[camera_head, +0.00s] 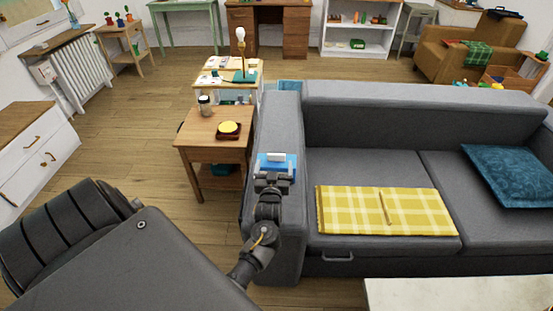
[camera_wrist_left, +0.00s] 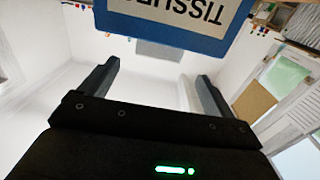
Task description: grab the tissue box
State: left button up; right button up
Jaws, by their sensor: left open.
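The tissue box (camera_head: 290,163) is blue with a white top part, and it sits on the left arm of the grey sofa. In the left wrist view the tissue box (camera_wrist_left: 175,40) fills the top middle, with a pale label whose lettering appears upside down. My left gripper (camera_head: 272,179) is at the near side of the box and hides part of its front. In the left wrist view my left gripper (camera_wrist_left: 158,70) has its two fingers spread with nothing between them. The box lies above the fingers in that picture; I cannot tell whether they touch it. My right gripper is not in view.
The grey sofa (camera_head: 350,125) holds a folded yellow plaid blanket (camera_head: 345,210) and a blue cushion (camera_head: 510,175). A wooden side table (camera_head: 205,140) with a jar and a dark dish stands left of the sofa arm. A pale tabletop (camera_head: 460,293) is at the lower right.

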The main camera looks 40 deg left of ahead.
aim_at(276, 156)
pick_arm(q)
jog(key=shift+x, duration=0.85)
jog(key=x, duration=0.4)
jog(key=shift+w+f+p, duration=0.3)
jog(key=shift+w+a, duration=0.1)
jog(key=shift+w, duration=0.05)
jog(key=c, duration=1.4)
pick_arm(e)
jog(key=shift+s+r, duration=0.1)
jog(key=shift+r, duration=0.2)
pick_arm(q)
jog(key=shift+r, duration=0.1)
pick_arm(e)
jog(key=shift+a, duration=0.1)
